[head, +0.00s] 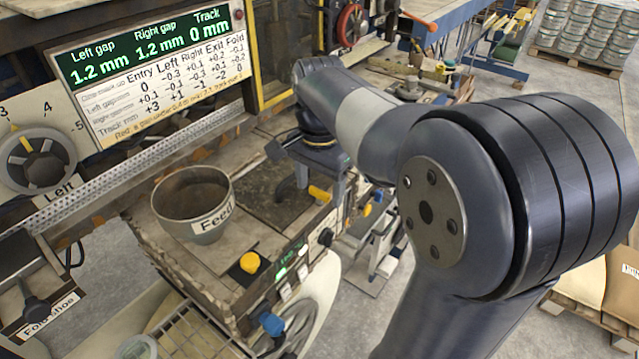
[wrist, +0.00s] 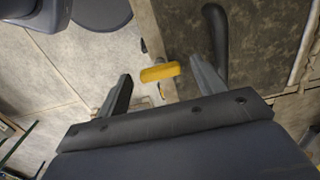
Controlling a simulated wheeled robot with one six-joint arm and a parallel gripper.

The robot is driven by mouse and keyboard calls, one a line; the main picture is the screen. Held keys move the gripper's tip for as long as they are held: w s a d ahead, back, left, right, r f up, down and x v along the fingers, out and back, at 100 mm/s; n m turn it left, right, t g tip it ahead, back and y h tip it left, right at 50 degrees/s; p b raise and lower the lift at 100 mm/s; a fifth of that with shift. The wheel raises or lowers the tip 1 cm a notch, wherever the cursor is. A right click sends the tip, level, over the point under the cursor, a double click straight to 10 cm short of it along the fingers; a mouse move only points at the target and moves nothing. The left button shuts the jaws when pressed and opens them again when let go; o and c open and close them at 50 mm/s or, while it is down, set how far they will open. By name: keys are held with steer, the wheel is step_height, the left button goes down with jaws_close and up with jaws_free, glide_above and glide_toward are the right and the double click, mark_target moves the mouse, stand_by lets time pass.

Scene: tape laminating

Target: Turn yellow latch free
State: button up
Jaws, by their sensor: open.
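The yellow latch (wrist: 158,73) is a short rounded bar in the wrist view, lying nearly crosswise in the picture with its right end a little higher. My gripper (wrist: 161,69) is open, with one finger to each side of the latch and a visible gap on both sides. In the head view the latch (head: 319,194) sits on the right edge of the machine top, just below my gripper (head: 316,178). The fingertips are small and partly hidden there. I cannot tell how far above the latch they are.
A black curved handle (wrist: 216,45) stands close to the right finger. In the head view a grey Feed pot (head: 192,205) and a yellow knob (head: 250,262) are on the machine to the left. A display panel (head: 150,75) stands behind. Pallets are at the far right.

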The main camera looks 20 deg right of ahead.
steer(key=shift+c, duration=0.3)
steer(key=c, duration=0.9)
steer(key=n+p, duration=0.2)
steer(key=n, duration=0.2)
steer(key=shift+r, duration=0.1)
steer(key=n+p, duration=0.1)
steer(key=n, duration=0.4)
steer(key=shift+p, duration=0.3)
steer(key=n+p, duration=0.1)
steer(key=n, duration=0.4)
steer(key=shift+n+p, duration=0.35)
steer(key=shift+n, duration=1.65)
